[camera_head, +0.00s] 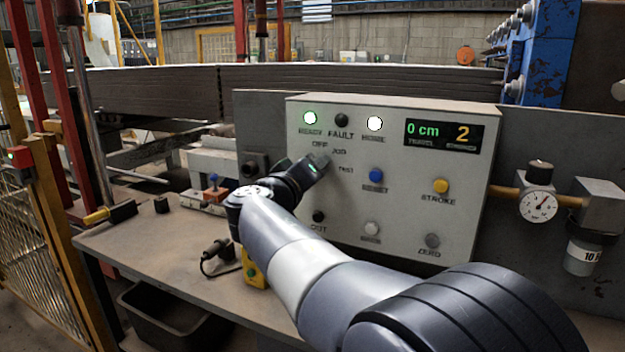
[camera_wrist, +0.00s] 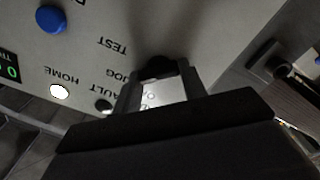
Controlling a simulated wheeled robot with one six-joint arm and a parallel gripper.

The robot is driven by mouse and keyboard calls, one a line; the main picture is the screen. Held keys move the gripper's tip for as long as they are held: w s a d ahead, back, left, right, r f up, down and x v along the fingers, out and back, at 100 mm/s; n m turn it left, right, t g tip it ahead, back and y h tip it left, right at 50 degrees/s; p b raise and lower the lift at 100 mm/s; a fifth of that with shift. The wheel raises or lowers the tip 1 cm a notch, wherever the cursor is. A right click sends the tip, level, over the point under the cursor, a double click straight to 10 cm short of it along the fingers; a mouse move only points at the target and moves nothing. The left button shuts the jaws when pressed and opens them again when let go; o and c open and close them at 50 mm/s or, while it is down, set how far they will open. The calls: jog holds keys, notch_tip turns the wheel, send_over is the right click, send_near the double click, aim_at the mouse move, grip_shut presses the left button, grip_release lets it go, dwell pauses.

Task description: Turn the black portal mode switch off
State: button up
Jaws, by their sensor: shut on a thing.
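The black portal mode switch (camera_wrist: 158,68) is a dark rotary knob on the light grey control panel (camera_head: 330,225), with OFF, JOG and TEST labels around it. My gripper (camera_head: 320,160) is at the knob, its two fingers on either side of it and shut on it. In the wrist view my gripper (camera_wrist: 160,85) reaches to the panel face, and the knob shows dark between the fingertips. The knob's pointer is mostly hidden, so I cannot tell its setting. In the head view my gripper and arm cover the knob.
A pressure gauge (camera_head: 538,205) stands at the right. The workbench (camera_head: 150,245) is partly clear.

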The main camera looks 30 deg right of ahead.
jog(key=n, duration=0.8)
jog(key=shift+f+n, duration=0.1)
jog(key=shift+n, duration=0.5)
jog(key=o, duration=1)
jog(key=shift+a, duration=0.1)
jog(key=v, duration=1)
jog(key=shift+s+a, duration=0.25)
jog(key=shift+a, duration=0.05)
jog(key=x, duration=1.1)
